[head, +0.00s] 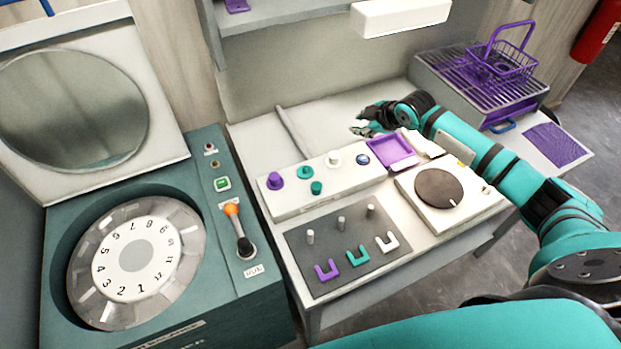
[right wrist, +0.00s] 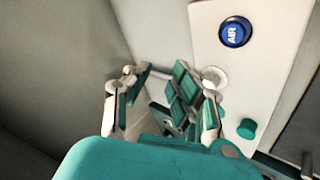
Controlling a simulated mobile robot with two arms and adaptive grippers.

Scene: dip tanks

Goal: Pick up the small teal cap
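The small teal cap (head: 316,188) sits on the white panel strip, in front of a wider teal cap (head: 305,172). In the right wrist view a teal cap (right wrist: 246,129), seemingly the small one, stands on the panel to the right of the fingers. My right gripper (head: 358,121) is open and empty, behind and to the right of the caps in the head view; it also shows in the right wrist view (right wrist: 163,103). It is apart from the small cap. My left gripper is not in view.
A purple cap (head: 275,181), a white cap (head: 334,160) and a blue AIR button (head: 362,159) share the panel strip (head: 290,204). A purple tray (head: 391,152) and a dial box (head: 466,216) stand right. A shelf (head: 290,18) hangs above.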

